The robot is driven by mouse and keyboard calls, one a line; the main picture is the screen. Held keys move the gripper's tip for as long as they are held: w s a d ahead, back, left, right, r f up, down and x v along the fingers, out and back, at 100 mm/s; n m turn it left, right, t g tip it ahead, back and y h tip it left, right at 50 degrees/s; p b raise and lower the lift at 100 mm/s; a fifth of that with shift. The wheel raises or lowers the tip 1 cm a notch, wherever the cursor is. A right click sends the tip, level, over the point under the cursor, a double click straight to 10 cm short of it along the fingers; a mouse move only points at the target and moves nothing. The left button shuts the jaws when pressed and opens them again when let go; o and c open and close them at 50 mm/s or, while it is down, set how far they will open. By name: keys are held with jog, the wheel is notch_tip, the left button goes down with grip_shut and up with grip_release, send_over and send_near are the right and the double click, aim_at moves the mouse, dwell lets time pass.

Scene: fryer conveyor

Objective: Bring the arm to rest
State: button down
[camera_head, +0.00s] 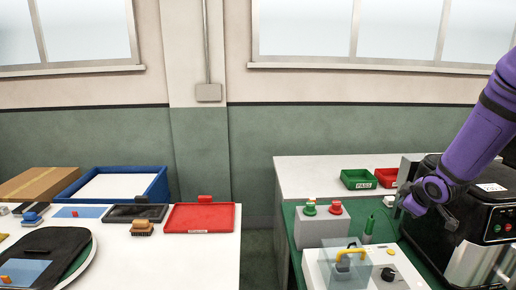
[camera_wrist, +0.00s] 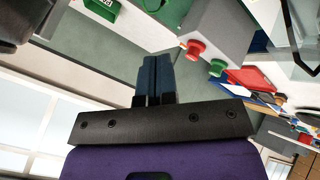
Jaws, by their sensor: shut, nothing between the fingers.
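My purple arm comes in from the right edge of the head view. My gripper (camera_head: 402,212) hangs in the air in front of the black fryer machine (camera_head: 432,240), above the right-hand bench. In the wrist view the two dark fingers of my gripper (camera_wrist: 154,72) lie close together with nothing between them. Whether any part of my gripper touches the machine cannot be told.
The green PASS bin (camera_head: 358,179) and a red bin (camera_head: 387,177) stand behind my gripper. A grey button box (camera_head: 320,230) and a yellow-handled clear cover (camera_head: 350,265) stand left of it. The left table holds a red tray (camera_head: 202,218) and blue bin (camera_head: 160,188). A gap separates both benches.

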jog(key=s+a+r+m+g+h, duration=0.1)
jog(key=s+a+r+m, duration=0.2)
jog(key=s+r, duration=0.45)
jog(key=s+a+r+m+g+h, duration=0.1)
jog(key=s+a+r+m, duration=0.25)
jog(key=s+r, duration=0.4)
jog(key=s+a+r+m, duration=0.1)
jog(key=s+a+r, duration=0.1)
jog(key=s, duration=0.3)
jog(key=s+a+r+m+y, duration=0.1)
jog(key=s+a+r, duration=0.1)
jog(key=s, duration=0.4)
jog(key=s+a+r+m+g+y, duration=0.1)
jog(key=s+a+r, duration=0.1)
jog(key=s, duration=0.4)
jog(key=shift+a+r, duration=0.35)
jog(key=shift+a, duration=0.4)
